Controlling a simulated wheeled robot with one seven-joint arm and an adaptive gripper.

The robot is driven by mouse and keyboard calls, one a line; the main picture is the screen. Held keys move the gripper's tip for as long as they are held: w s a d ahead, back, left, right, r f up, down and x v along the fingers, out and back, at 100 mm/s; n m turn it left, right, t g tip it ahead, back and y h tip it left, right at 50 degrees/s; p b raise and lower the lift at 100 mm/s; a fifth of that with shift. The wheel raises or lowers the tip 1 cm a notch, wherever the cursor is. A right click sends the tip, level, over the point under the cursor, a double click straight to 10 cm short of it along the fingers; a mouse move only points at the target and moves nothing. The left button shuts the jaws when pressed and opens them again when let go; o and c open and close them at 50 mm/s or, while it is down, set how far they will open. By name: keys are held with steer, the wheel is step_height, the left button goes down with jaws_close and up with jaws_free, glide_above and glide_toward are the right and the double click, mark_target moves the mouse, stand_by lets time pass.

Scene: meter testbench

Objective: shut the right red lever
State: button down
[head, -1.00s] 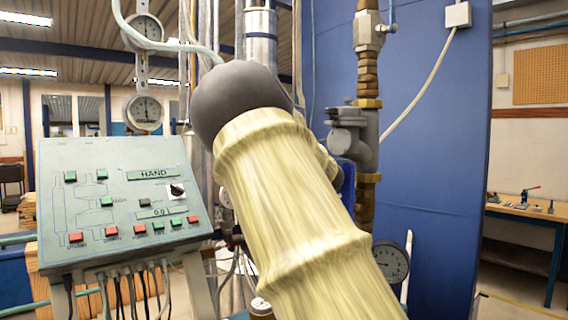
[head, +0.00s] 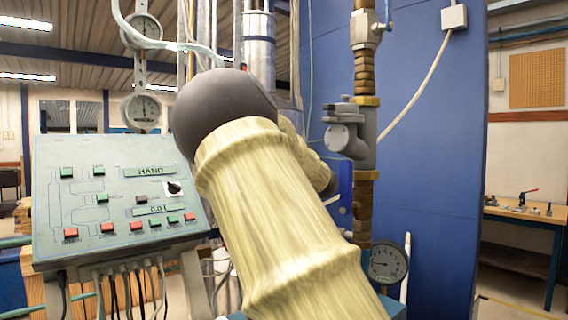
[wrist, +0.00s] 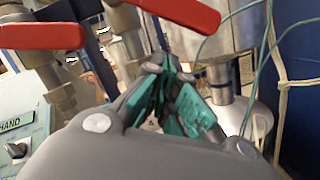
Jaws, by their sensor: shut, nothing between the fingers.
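The right red lever (wrist: 182,12) is at the top of the wrist view, slanting down to the right and cut off by the top edge. The left red lever (wrist: 42,36) lies nearly level at the upper left, on a metal valve. My gripper (wrist: 172,68) has its teal-padded fingers shut and empty, just below the right lever in the picture. I cannot tell whether the fingers touch that lever. In the head view my arm hides both levers and most of my gripper.
A control panel (head: 118,195) with buttons stands left of my arm. A brass and grey pipe (head: 364,100) runs up the blue wall (head: 430,150) at right, with a round gauge (head: 388,262) low down. A silver cylinder (wrist: 232,25) stands behind my fingers.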

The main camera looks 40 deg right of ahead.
steer(key=a+f+b+v, duration=0.1)
steer(key=b+v, duration=0.1)
steer(key=v, duration=0.8)
steer(key=w+a+f+m+t+h+p, duration=0.25)
steer(key=f+m+h+p, duration=0.2)
steer(key=m+h, duration=0.4)
steer(key=shift+n+g+h, duration=0.45)
steer(key=shift+n+h, duration=0.2)
steer(key=shift+h, duration=0.2)
steer(key=p+x, duration=0.1)
steer(key=x, duration=0.2)
steer(key=p+x, duration=0.1)
steer(key=x, duration=0.3)
steer(key=a+p+x, duration=0.1)
steer(key=x, duration=0.2)
steer(key=shift+w+r, duration=0.25)
steer(key=shift+r, duration=0.1)
steer(key=d+r, duration=0.1)
steer(key=d+r+p, duration=0.1)
steer(key=shift+w+d+r, duration=0.1)
steer(key=shift+d+r, duration=0.1)
steer(key=shift+r, duration=0.2)
steer(key=shift+f+b, duration=0.1)
steer(key=shift+b, duration=0.25)
